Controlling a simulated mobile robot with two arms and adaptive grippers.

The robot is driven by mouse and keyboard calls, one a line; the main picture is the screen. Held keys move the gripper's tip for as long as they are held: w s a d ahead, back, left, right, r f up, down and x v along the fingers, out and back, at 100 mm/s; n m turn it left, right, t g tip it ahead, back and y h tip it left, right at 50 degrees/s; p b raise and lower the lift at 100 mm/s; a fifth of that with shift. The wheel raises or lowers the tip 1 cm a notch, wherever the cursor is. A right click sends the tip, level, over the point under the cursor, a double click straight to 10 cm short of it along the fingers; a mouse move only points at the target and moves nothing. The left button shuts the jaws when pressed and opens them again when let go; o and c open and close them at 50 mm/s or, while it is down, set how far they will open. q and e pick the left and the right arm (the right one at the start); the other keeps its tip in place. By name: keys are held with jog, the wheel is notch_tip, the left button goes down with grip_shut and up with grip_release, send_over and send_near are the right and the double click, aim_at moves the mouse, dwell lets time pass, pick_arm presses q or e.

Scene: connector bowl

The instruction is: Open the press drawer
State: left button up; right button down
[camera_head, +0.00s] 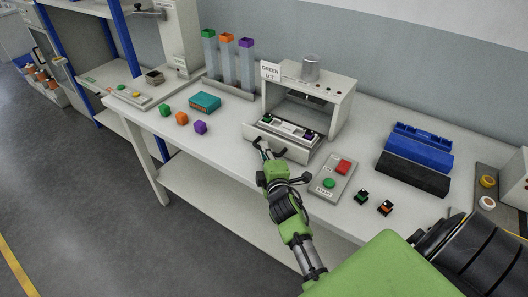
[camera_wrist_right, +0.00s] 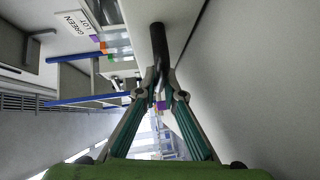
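The press (camera_head: 338,108) is a pale box with a grey cylinder on top and a "GREEN LOT" sign at its left corner. Its drawer (camera_head: 293,151) stands out at the front, with a dark tray inside holding small green, white and purple parts. My right gripper (camera_head: 264,150) is at the drawer's front, at the left part of the handle. In the right wrist view, the dark handle bar (camera_wrist_right: 158,42) runs between the fingertips of my right gripper (camera_wrist_right: 161,82), which look closed on it. My left gripper is not in view.
A button panel (camera_head: 333,178) lies right of the drawer, with small connectors (camera_head: 362,197) near it. Blue and black racks (camera_head: 418,150) stand further right. Coloured cubes (camera_head: 181,118), a teal box (camera_head: 205,102) and tubes (camera_head: 227,62) are on the left of the table.

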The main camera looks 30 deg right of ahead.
jog(key=c, duration=2.2)
grip_release()
jog(key=shift+w+f, duration=0.1)
jog(key=shift+o, duration=0.3)
jog(key=shift+a, duration=0.2)
jog(key=shift+s, duration=0.25)
jog(key=v, duration=0.7)
jog(key=shift+a, duration=0.1)
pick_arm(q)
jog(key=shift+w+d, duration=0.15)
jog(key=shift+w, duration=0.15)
